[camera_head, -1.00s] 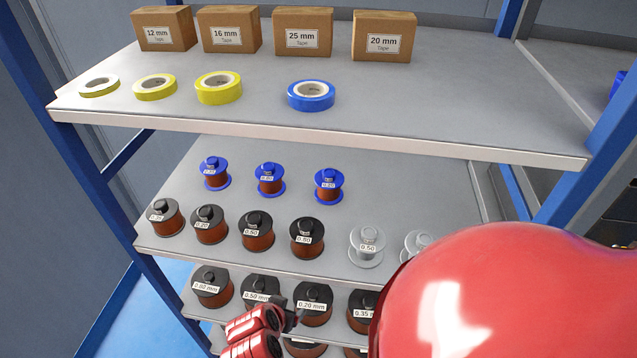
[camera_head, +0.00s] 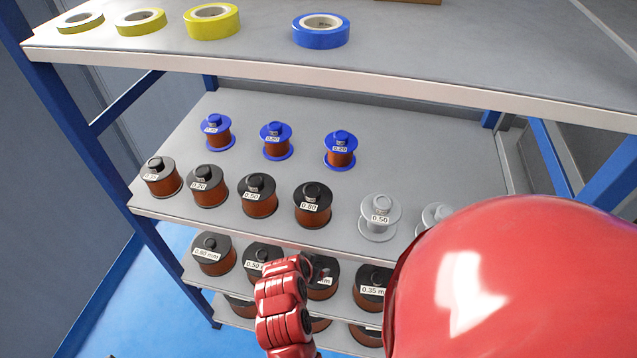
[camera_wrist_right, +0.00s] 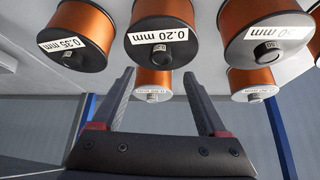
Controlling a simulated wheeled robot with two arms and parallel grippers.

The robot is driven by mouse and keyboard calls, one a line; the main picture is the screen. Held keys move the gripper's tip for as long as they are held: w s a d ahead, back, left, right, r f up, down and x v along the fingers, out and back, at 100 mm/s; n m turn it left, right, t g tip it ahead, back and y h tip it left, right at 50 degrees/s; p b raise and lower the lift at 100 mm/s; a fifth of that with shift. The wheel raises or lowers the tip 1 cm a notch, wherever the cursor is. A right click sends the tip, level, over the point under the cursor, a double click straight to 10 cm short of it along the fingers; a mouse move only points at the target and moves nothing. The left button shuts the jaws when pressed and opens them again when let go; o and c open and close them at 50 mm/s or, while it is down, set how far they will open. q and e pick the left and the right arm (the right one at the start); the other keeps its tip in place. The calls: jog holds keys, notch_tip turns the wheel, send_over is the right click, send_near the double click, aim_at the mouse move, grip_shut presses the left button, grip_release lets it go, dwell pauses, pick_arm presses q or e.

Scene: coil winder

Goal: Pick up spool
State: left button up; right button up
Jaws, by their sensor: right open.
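Large copper-wound spools with black flanges stand on the lower shelf in the head view: one labelled 0.80 mm (camera_head: 213,254), one labelled 0.50 (camera_head: 262,257), one with its label mostly covered (camera_head: 323,287), and one labelled 0.35 (camera_head: 370,298). In the right wrist view, the 0.20 mm spool (camera_wrist_right: 162,35) is beyond and between the fingers of my right gripper (camera_wrist_right: 160,75), which is open and empty. The 0.35 mm spool (camera_wrist_right: 74,38) is to its left and another spool (camera_wrist_right: 265,35) to its right. My left gripper is not in view.
Smaller black-flanged spools (camera_head: 257,195), blue-flanged spools (camera_head: 277,141) and pale empty spools (camera_head: 380,217) stand on the shelf above. Tape rolls (camera_head: 321,31) lie on the top shelf. More spools (camera_wrist_right: 153,85) sit lower down. Blue posts (camera_head: 75,120) frame the rack.

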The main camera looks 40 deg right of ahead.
jog(key=shift+x, duration=2.8)
jog(key=shift+a, duration=0.2)
grip_shut()
